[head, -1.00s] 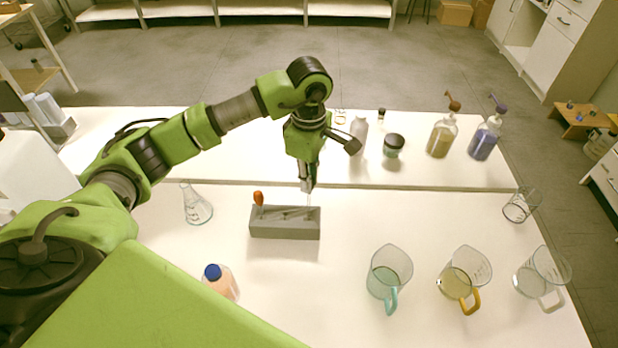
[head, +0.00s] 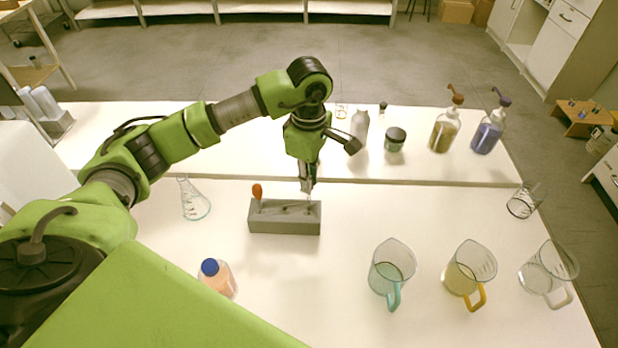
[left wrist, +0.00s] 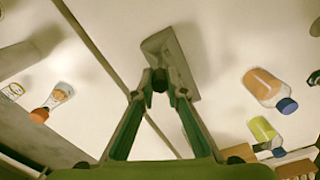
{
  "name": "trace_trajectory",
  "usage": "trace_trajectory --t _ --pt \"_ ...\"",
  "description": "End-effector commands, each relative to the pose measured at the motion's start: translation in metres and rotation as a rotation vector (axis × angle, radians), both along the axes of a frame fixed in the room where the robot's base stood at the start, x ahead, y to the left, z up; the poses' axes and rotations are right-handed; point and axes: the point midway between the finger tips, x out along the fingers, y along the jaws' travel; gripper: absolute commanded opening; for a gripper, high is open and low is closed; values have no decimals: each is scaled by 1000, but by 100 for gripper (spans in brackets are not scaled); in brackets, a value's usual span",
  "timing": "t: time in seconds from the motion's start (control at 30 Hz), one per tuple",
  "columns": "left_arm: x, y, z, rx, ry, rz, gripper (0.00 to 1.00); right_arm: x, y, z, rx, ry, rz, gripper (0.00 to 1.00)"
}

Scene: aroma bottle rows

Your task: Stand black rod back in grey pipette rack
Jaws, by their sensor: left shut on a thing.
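My left gripper (head: 307,188) points down over the rack's right end. It is shut on the black rod, of which only a thin bit seems to show below the fingertips. I cannot tell whether its lower end is inside the rack. In the left wrist view the fingertips (left wrist: 160,78) meet in front of the grey rack (left wrist: 181,70), and the rod is not clear there. My right gripper is out of view.
A flask (head: 194,203) stands left of the rack and a blue-capped bottle (head: 217,278) in front of it. Several jugs, such as the teal-handled one (head: 392,268), stand to the right. Bottles and a dark-lidded jar (head: 395,141) stand on the back table.

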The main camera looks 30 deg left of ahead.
Motion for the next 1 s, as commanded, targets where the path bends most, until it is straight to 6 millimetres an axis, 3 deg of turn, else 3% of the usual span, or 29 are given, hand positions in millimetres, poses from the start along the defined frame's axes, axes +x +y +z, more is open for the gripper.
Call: trace_trajectory --t 1.0 --pt "1 0 -22 0 -1 1 0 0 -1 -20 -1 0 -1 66"
